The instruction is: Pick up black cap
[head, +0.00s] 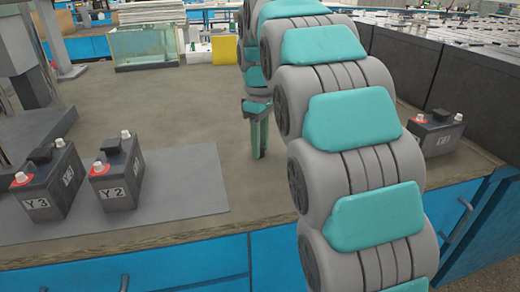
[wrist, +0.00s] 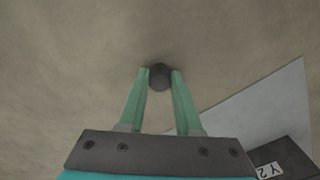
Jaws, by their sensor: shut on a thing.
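The small dark round black cap (wrist: 160,77) sits between the fingertips of my gripper (wrist: 160,73) in the wrist view. The green fingers are shut on it, one on each side. In the head view my gripper (head: 259,154) points down over the bare table middle. The cap cannot be made out there. I cannot tell whether the cap touches the table or is just above it.
Batteries Y3 (head: 38,203) and Y2 (head: 120,191) stand on a grey mat (head: 195,185) at left. Another battery (head: 434,140) stands at right near a dark box (head: 470,85). A glass tank (head: 145,47) and yellow block (head: 224,49) are at the back.

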